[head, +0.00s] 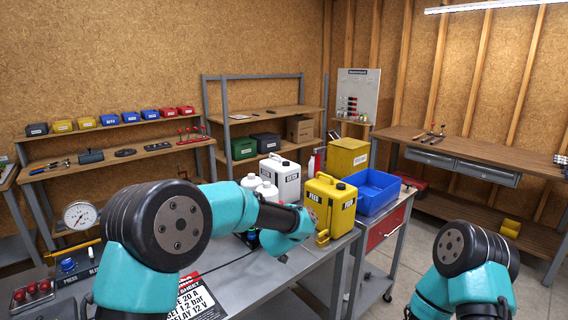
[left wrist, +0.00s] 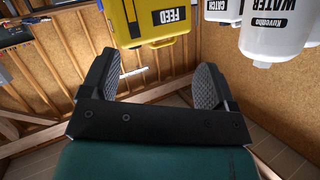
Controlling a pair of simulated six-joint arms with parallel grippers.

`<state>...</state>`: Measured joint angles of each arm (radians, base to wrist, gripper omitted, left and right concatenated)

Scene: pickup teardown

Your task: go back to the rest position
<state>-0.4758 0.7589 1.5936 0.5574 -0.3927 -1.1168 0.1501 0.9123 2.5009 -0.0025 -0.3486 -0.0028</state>
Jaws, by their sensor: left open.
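My left arm reaches over the grey bench in the head view, its wrist in front of the yellow FEED can (head: 330,208). The left gripper (left wrist: 158,82) shows in the left wrist view with its two dark padded fingers wide apart and nothing between them. The yellow FEED can also shows there (left wrist: 150,22), beyond the fingers and apart from them. In the head view my arm hides the left fingertips. My right arm is folded at the lower right, and its gripper is out of the picture.
White containers (head: 282,176) stand behind my left wrist. A blue bin (head: 375,190) and a yellow box (head: 347,157) are to the right on the red cart (head: 383,232). A gauge (head: 82,215) and red buttons (head: 32,291) are at the left. Floor between bench and right arm is clear.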

